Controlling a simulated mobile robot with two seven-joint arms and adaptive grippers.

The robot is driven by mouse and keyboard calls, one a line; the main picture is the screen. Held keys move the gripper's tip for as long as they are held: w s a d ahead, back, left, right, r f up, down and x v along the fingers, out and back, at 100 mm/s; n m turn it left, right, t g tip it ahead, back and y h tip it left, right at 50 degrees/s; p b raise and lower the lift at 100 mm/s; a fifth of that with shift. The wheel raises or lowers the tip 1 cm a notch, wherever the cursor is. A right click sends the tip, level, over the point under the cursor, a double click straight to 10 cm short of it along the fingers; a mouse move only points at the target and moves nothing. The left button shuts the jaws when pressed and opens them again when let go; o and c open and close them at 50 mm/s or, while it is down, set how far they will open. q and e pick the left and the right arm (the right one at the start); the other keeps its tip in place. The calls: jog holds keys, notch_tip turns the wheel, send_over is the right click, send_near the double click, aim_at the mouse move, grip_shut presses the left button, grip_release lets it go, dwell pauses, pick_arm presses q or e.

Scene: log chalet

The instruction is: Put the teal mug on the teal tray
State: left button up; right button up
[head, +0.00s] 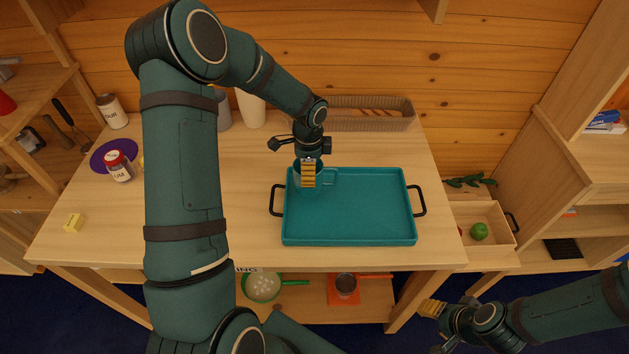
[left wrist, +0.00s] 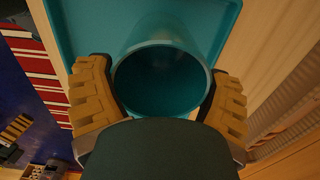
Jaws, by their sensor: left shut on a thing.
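My left gripper (head: 308,172) is shut on the teal mug (left wrist: 160,75), with one finger on each side of its round wall. In the left wrist view I look into the mug's open mouth, which appears empty. In the head view the mug is mostly hidden behind the gripper, over the back left part of the teal tray (head: 350,215). I cannot tell whether its base touches the tray. The tray lies on the wooden table and has black handles at both ends. My right gripper (head: 434,325) is low at the bottom right, away from the table; its jaw opening is unclear.
A wicker basket (head: 372,113) stands behind the tray, and a white vase (head: 251,108) stands left of it. A yellow block (head: 73,222) lies near the front left. The tray's visible floor is clear.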

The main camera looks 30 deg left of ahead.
aim_at(306, 193)
pick_arm(q)
notch_tip(306, 193, down, 4)
jog(key=shift+d+r, duration=0.1)
jog(key=shift+r, duration=0.15)
jog(key=shift+f, duration=0.3)
jog(key=shift+f, duration=0.1)
jog(key=o, duration=1.1)
jog(key=shift+c, duration=0.2)
